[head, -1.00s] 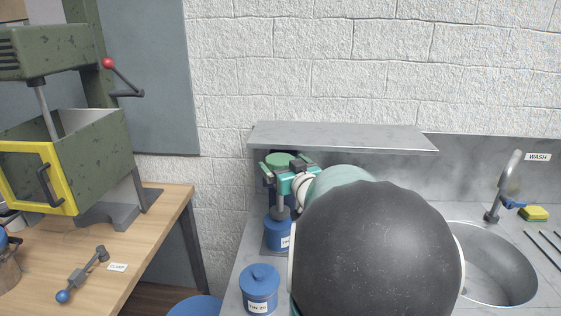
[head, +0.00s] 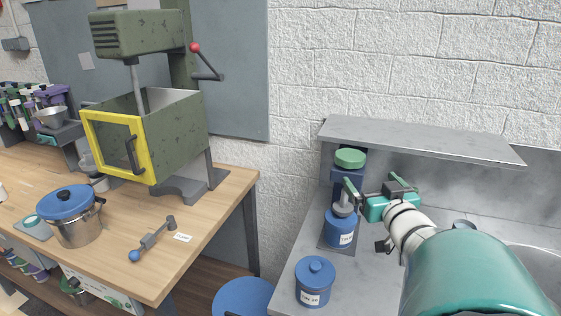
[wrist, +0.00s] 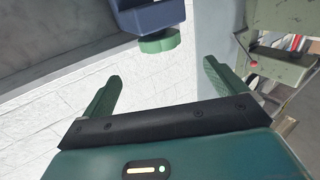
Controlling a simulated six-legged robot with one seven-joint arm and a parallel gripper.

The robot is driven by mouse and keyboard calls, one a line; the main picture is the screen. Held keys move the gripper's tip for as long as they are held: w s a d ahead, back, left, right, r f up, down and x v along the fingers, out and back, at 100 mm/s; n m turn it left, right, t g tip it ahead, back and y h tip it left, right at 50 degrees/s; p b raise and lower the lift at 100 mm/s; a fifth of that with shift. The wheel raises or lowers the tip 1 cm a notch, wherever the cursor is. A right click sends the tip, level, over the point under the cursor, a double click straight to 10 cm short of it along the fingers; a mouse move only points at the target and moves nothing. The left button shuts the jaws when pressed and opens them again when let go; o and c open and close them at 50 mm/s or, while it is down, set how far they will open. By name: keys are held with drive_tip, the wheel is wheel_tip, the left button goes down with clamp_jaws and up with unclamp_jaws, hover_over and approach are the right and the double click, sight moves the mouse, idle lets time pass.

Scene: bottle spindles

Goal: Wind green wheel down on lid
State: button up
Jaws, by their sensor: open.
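The green wheel (head: 350,158) sits on top of a dark blue spindle head (head: 347,174) under the metal shelf. Below it a grey plunger (head: 343,209) meets the top of a blue jar (head: 341,228) with a white label; whether it presses on a lid I cannot tell. My gripper (head: 372,190) is open and empty, just right of and below the wheel, apart from it. In the wrist view the green wheel (wrist: 158,43) and the blue head (wrist: 148,15) show beyond and above the gap between my open fingers.
A second blue lidded jar (head: 314,282) stands on the counter in front. The metal shelf (head: 420,139) overhangs at the back. A wooden bench on the left holds a green press (head: 175,130), a steel pot (head: 75,222) and a crank tool (head: 153,240). A blue stool (head: 243,298) stands between.

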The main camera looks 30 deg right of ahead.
sight(350, 155)
drive_tip(key=shift+w+a+m+g+h, duration=0.2)
drive_tip(key=shift+a+m+g+h, duration=0.2)
drive_tip(key=shift+a+m+h, duration=0.25)
drive_tip(key=shift+w, duration=0.1)
drive_tip(key=x, duration=1.3)
drive_tip(key=shift+w+d, duration=0.2)
drive_tip(key=shift+w, duration=0.05)
drive_tip(key=shift+c, duration=0.5)
drive_tip(key=c, duration=0.9)
drive_tip(key=shift+o, duration=0.2)
drive_tip(key=shift+r+h, duration=0.1)
drive_tip(key=shift+h, duration=0.15)
drive_tip(key=shift+m+g+h, duration=0.4)
drive_tip(key=shift+m+h, duration=0.05)
drive_tip(key=shift+h, duration=0.05)
